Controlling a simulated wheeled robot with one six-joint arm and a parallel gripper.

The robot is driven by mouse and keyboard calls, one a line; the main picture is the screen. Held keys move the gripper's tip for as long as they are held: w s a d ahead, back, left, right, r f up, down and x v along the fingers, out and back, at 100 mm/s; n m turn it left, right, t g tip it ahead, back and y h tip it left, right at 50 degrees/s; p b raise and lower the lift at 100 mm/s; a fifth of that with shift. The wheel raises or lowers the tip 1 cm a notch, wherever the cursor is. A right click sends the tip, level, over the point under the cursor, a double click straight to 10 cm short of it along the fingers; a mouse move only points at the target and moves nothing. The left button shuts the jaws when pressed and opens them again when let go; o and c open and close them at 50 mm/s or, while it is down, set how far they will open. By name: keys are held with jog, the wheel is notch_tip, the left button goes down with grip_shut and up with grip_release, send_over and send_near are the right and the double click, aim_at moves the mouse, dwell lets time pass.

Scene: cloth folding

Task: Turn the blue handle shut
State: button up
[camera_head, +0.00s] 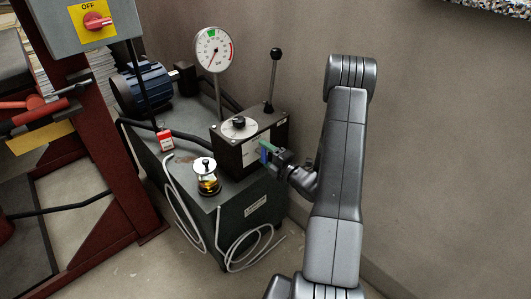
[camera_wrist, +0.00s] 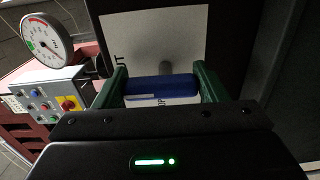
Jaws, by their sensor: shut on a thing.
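The blue handle (camera_wrist: 165,86) is a short rounded bar at the front of a dark box with a white label plate (camera_wrist: 150,35). My gripper (camera_wrist: 162,80) has one green finger at each end of the handle and is shut on it. In the head view my gripper (camera_head: 268,152) meets the right front face of the black valve box (camera_head: 235,152). There the handle is mostly hidden by the fingers. Printed letters show beside the handle in the wrist view, partly covered.
The box stands on a dark tank (camera_head: 228,212) with a round gauge (camera_head: 214,50), a black-knobbed lever (camera_head: 272,80), a glass filler cup (camera_head: 207,178) and a red tag (camera_head: 165,140). A blue motor (camera_head: 142,88) is behind. White hoses loop in front. A wall is close on the right.

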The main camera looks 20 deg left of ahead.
dwell(0.4)
jog(key=o, duration=1)
jog(key=v, duration=1.4)
jog(key=shift+a+f, duration=0.1)
jog(key=x, duration=1.4)
